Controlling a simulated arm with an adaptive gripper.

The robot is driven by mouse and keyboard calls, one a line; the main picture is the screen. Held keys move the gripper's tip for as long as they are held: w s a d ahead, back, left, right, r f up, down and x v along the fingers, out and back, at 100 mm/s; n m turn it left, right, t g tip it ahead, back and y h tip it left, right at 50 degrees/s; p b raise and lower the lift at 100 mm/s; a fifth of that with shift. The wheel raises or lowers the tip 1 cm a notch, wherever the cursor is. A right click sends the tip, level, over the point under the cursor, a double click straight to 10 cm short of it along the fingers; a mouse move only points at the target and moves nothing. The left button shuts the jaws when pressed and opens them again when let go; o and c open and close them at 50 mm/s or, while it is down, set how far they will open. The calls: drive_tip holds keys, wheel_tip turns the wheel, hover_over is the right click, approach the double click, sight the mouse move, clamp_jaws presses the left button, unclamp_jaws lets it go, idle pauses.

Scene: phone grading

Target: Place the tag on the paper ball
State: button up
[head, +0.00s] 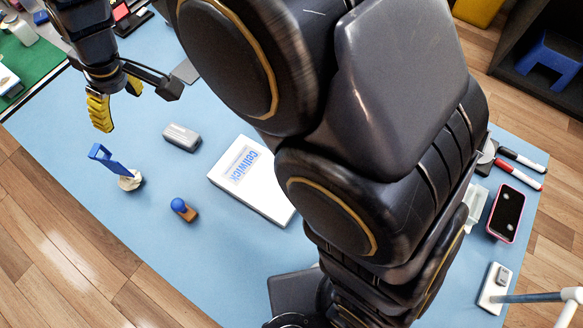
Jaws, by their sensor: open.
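The paper ball (130,181) is a small crumpled off-white lump on the blue mat at the left. A blue strip, which looks like the tag (110,160), stands tilted with its lower end at the top of the ball. It appears to rest on the ball, but I cannot tell how firmly. My gripper (117,102) has yellow fingertips, is open and appears empty. It is above and behind the tag in the picture, apart from it.
A grey case (181,137), a blue-topped brown stamp (183,209) and a white box (252,181) lie nearby on the blue mat (145,228). A phone (507,213), markers (521,160) and a white stand (495,288) are at the right. My arm hides the middle.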

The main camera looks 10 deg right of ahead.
drive_tip(key=s+d+r+m+h, duration=0.1)
drive_tip(key=s+d+m, duration=0.1)
drive_tip(key=d, duration=0.5)
drive_tip(key=s+d+r+m, duration=0.1)
drive_tip(key=d+r+m, duration=0.1)
drive_tip(key=d, duration=0.4)
drive_tip(key=s+d+m+g+h, duration=0.2)
drive_tip(key=s+d+m, duration=0.5)
drive_tip(key=s+d, duration=0.9)
drive_tip(key=shift+s+d+f+m+g, duration=0.2)
drive_tip(key=shift+s+d+m+g, duration=0.3)
drive_tip(key=shift+s, duration=0.6)
